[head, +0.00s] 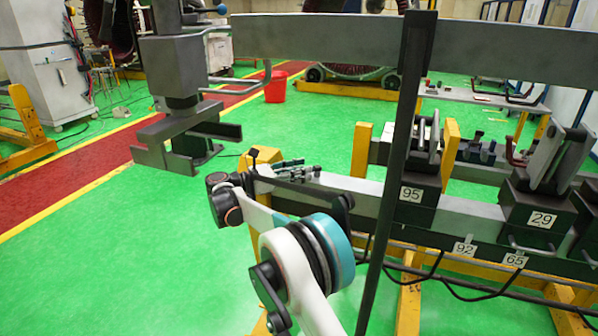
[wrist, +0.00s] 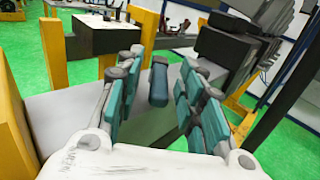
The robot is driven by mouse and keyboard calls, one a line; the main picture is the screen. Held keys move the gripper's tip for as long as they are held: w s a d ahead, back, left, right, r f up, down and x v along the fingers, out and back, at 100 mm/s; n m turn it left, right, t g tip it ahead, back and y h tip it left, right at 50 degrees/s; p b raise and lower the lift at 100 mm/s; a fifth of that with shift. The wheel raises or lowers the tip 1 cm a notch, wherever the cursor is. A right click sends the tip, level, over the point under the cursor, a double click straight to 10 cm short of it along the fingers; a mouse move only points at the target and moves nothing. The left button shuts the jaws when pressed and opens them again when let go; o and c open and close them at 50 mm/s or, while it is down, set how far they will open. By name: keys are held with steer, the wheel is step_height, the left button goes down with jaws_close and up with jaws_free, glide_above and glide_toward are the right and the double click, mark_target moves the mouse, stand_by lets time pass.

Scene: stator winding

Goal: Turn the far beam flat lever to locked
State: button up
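My gripper (head: 285,168) is at the end of my arm, over the left end of the near beam (head: 365,195) in the head view. In the wrist view its teal-padded fingers (wrist: 158,92) are spread apart, with no lever clearly between them. A small teal and grey piece stands in the middle; I cannot tell if it is a finger. Behind the near beam, a far beam (head: 465,176) carries dark blocks and a reddish lever (head: 514,152). I cannot tell which part is the flat lever, or its position.
Clamp blocks marked 95 (head: 411,194) and 29 (head: 542,219) bear upright grey plates. A dark upright post (head: 395,150) crosses the view. Yellow posts (head: 361,150) flank the beams. Green floor is free at left.

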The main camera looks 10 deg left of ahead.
steer(key=v, duration=1.2)
steer(key=shift+c, duration=0.2)
